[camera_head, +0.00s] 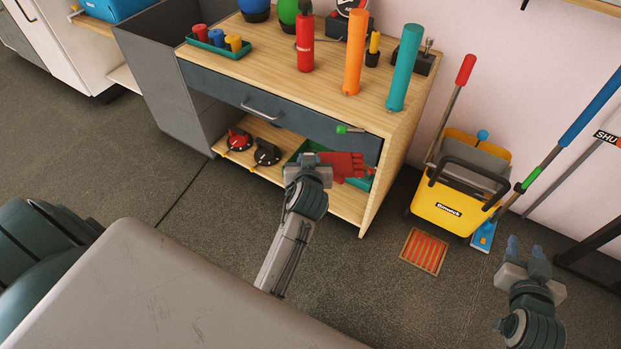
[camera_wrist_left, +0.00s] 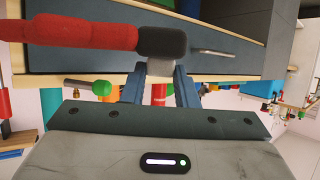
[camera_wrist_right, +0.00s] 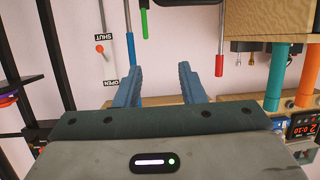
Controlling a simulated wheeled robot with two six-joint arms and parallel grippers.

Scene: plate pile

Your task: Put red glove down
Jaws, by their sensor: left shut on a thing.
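The red glove (camera_head: 343,162) with a dark cuff is in front of the right end of the cabinet's lower shelf. In the left wrist view the red glove (camera_wrist_left: 80,34) points left, and its dark cuff is at the fingertips. My left gripper (camera_head: 312,163) is shut on the cuff. A green tray (camera_head: 297,152) on the shelf is partly hidden behind the glove and gripper; I cannot tell whether the glove touches it. My right gripper (camera_head: 526,250) is open and empty, away to the right; its spread fingers show in the right wrist view (camera_wrist_right: 158,88).
The wooden cabinet (camera_head: 400,135) has a drawer (camera_head: 220,85) above the open shelf (camera_head: 235,163). Red and black round items (camera_head: 267,152) sit left of the tray. A yellow mop bucket (camera_head: 447,207) and an orange-red floor grate (camera_head: 424,250) stand right. The floor in front is clear.

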